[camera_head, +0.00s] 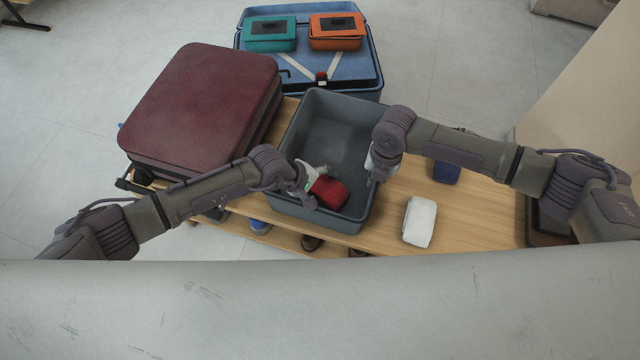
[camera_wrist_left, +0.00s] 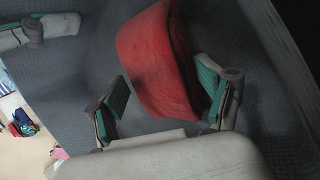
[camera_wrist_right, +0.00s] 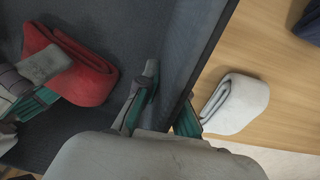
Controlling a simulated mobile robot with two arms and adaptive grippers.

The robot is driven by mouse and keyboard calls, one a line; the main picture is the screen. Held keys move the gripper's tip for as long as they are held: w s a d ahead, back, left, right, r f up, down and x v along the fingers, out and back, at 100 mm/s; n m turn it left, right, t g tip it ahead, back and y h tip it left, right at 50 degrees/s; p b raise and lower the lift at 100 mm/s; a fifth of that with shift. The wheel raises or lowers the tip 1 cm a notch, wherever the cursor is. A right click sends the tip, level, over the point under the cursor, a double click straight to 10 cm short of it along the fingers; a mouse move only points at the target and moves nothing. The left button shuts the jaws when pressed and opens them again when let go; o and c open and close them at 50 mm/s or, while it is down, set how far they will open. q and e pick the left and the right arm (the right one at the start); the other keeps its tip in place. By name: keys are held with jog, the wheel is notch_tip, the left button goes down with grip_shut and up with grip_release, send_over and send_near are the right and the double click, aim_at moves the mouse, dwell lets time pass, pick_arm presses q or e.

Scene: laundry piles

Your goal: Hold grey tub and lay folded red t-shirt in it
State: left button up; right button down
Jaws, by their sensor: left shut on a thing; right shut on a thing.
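The grey tub (camera_head: 323,125) stands on the wooden bench, open side up. The folded red t-shirt (camera_head: 330,193) is inside the tub at its near end; it also shows in the left wrist view (camera_wrist_left: 156,60) and the right wrist view (camera_wrist_right: 85,75). My left gripper (camera_head: 316,184) reaches down into the tub and is shut on the red t-shirt, with one finger at each side. I cannot tell whether the shirt touches the tub floor. My right gripper (camera_wrist_right: 168,108) is shut on the tub's right wall, one finger inside and one outside.
A burgundy suitcase (camera_head: 205,105) stands left of the tub. A blue suitcase (camera_head: 355,68) behind carries a teal pouch (camera_head: 270,35) and an orange pouch (camera_head: 337,32). A folded white cloth (camera_head: 420,222) and a dark blue folded cloth (camera_head: 446,172) lie right on the bench (camera_head: 480,210).

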pick_arm(q)
jog(key=o, duration=1.7)
jog(key=shift+s+a+f, duration=0.2)
jog(key=shift+s+f, duration=0.05)
jog(key=shift+f, duration=0.45)
pick_arm(e)
jog(key=shift+w+a+r, duration=0.1)
jog(key=shift+w+a, duration=0.05)
jog(key=shift+a, duration=0.05)
pick_arm(q)
jog(key=shift+d+r+v, duration=0.1)
jog(key=shift+d+v, duration=0.05)
jog(key=shift+v, duration=1.95)
jog(key=shift+d+r+v, duration=0.15)
jog(key=shift+d+v, duration=0.05)
jog(key=shift+v, duration=1.9)
pick_arm(e)
jog(key=shift+d, duration=0.35)
pick_arm(q)
jog(key=shift+w, duration=0.2)
pick_arm(e)
jog(key=c, duration=1.3)
grip_release()
jog(key=shift+o, duration=0.5)
jog(key=shift+a, duration=0.1)
